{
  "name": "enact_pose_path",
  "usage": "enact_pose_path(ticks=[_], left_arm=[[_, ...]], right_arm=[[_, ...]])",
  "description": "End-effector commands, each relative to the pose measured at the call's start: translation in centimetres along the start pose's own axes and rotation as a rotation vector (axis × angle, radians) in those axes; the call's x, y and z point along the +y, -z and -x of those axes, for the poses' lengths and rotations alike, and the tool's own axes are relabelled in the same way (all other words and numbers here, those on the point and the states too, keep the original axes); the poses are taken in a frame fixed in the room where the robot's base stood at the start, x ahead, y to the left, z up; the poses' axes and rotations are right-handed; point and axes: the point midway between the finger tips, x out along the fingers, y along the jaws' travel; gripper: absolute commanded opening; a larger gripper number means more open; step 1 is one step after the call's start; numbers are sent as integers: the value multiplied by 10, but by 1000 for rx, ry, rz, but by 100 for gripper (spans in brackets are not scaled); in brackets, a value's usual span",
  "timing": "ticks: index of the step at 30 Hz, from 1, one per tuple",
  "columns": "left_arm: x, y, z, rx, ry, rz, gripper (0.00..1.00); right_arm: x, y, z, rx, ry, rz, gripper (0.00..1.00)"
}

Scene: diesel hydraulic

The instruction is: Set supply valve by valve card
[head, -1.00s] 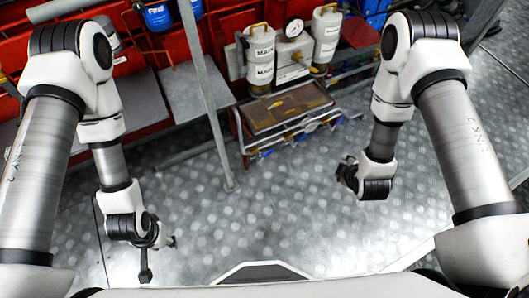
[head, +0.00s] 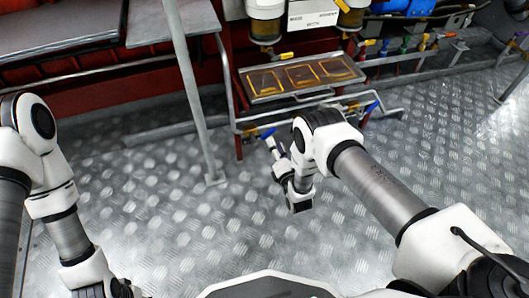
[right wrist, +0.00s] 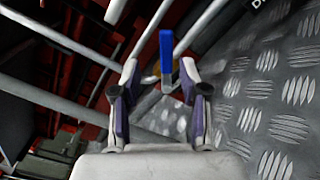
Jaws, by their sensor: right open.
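A blue valve handle (head: 268,133) sits on the pipework at the front left of the amber-panelled tray. In the right wrist view the blue handle (right wrist: 166,50) stands upright between and just beyond my open fingers; I cannot tell whether they touch it. My right gripper (head: 273,147) is just below this handle in the head view, and its open fingers also show in the wrist view (right wrist: 158,80). A second blue handle (head: 373,106) is at the tray's right. My left gripper (head: 120,289) is partly cut off at the bottom edge. I cannot identify a valve card.
The tray (head: 270,95) has a metal rim and pipe rails below it. A grey post (head: 190,90) stands to its left. Two filter bowls (head: 265,25) flank a white label plate (head: 313,14). More coloured valves (head: 400,45) are at upper right. The tread-plate floor (head: 150,220) is clear.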

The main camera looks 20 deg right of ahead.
Motion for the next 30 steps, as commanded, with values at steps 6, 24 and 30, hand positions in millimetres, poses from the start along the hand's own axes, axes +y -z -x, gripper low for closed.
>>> enact_pose_path(ticks=[6,24,30], left_arm=[[0,1,-17,2,0,1,40],[-1,3,-48,7,1,9,40],[-1,3,-48,7,1,9,40]], right_arm=[[-12,9,-11,4,5,-1,44],[-10,7,-74,6,9,-2,44],[-10,7,-74,6,9,-1,0]])
